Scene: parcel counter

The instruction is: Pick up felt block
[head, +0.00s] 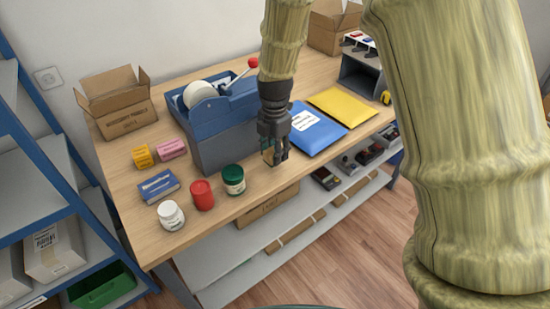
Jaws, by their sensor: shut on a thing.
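My gripper (275,158) points down at the front part of the wooden counter, to the right of the green-lidded jar and in front of the blue dispenser. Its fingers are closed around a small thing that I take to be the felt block. The fingers hide most of it, and its colour and shape are hard to make out. I cannot tell whether it touches the counter.
A green-lidded jar (233,179), red jar (202,194) and white jar (171,215) stand along the front edge. The blue dispenser (222,130) stands close behind. Blue (316,128) and yellow (342,106) mailers lie right. Small boxes and an open carton (124,112) are left.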

